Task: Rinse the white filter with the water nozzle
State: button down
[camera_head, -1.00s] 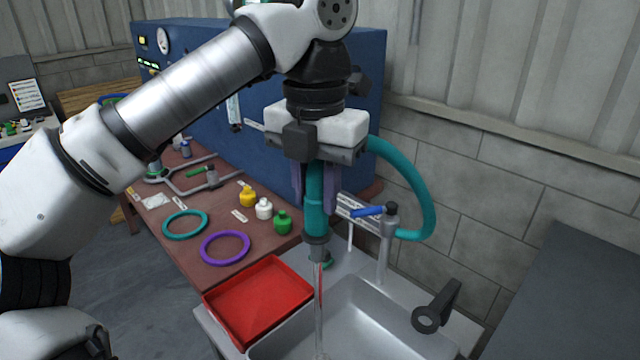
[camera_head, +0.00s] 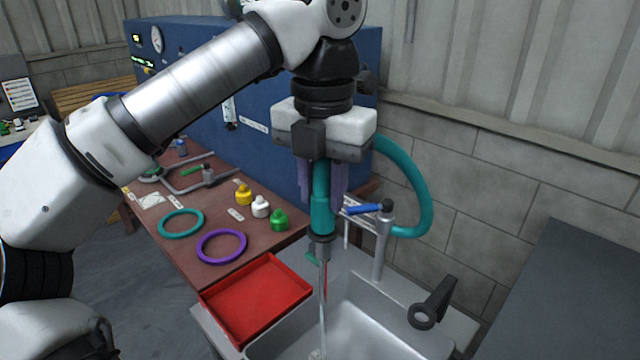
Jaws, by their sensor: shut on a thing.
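My gripper (camera_head: 322,180) is shut on the teal water nozzle (camera_head: 321,208), its purple fingers on either side of the handle. The nozzle points down over the metal sink (camera_head: 390,325), with its grey tip (camera_head: 319,248) above the basin. A thin clear stream of water (camera_head: 323,300) runs from the tip to the bottom edge of the picture. A small pale patch shows where the stream lands; I cannot tell whether it is the white filter or splash. A teal hose loops from behind the gripper to the right and back toward the tap.
A red tray (camera_head: 256,299) sits left of the sink. The tap (camera_head: 383,240) with a blue lever and a dark ring holder (camera_head: 433,304) stand at the sink's right side. The brown bench (camera_head: 190,240) holds rings (camera_head: 221,246) and small bottles (camera_head: 279,219).

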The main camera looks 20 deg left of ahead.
jog(key=shift+w, duration=0.1)
jog(key=shift+w+a+p, duration=0.3)
jog(key=shift+w, duration=0.3)
dwell(0.9)
